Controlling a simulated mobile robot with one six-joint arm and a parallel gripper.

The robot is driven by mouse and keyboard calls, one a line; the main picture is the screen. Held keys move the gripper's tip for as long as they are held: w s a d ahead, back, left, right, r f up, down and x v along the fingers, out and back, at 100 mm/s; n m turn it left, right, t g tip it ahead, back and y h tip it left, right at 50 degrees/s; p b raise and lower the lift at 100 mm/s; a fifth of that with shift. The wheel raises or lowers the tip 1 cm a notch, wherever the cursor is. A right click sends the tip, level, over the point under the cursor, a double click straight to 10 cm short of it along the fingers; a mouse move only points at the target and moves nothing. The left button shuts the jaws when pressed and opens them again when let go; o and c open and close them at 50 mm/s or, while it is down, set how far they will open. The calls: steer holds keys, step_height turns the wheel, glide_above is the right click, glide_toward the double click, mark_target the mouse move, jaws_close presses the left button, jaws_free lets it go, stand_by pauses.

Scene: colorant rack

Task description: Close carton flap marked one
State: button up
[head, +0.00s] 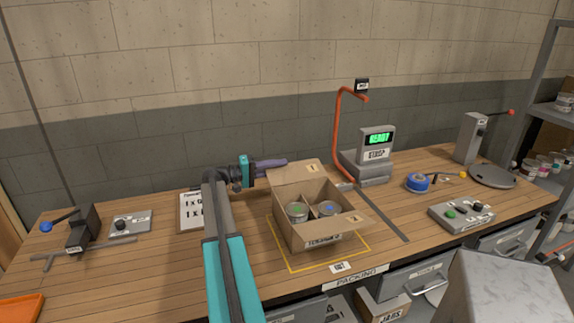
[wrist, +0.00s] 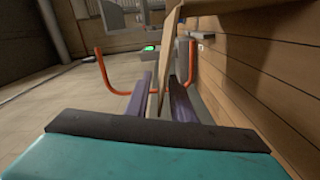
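An open cardboard carton (head: 298,234) stands on the bench with two cans inside, one with a green mark (head: 297,210) and one with a blue mark (head: 328,208). Its back flap, marked 1 (head: 298,180), stands raised. A second flap (head: 350,207) sticks out to the right. My gripper (head: 284,162) is at the back flap's upper left edge, its purple fingers pointing right. In the wrist view, my gripper's fingers (wrist: 160,85) are apart, and a brown cardboard edge (wrist: 167,65) shows in the gap. Whether they touch it is unclear.
A scale with a green display (head: 377,142) and an orange curved arm (head: 340,130) stand behind the carton to the right. A button panel (head: 461,214) and blue tape roll (head: 417,182) lie further right. A white sign (head: 193,212) is left of my arm.

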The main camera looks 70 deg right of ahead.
mark_target(286, 166)
steer(key=shift+p+x, duration=0.3)
steer(key=shift+x, duration=1.35)
jaws_close()
steer(key=shift+a, duration=0.15)
steer(key=shift+s, duration=0.1)
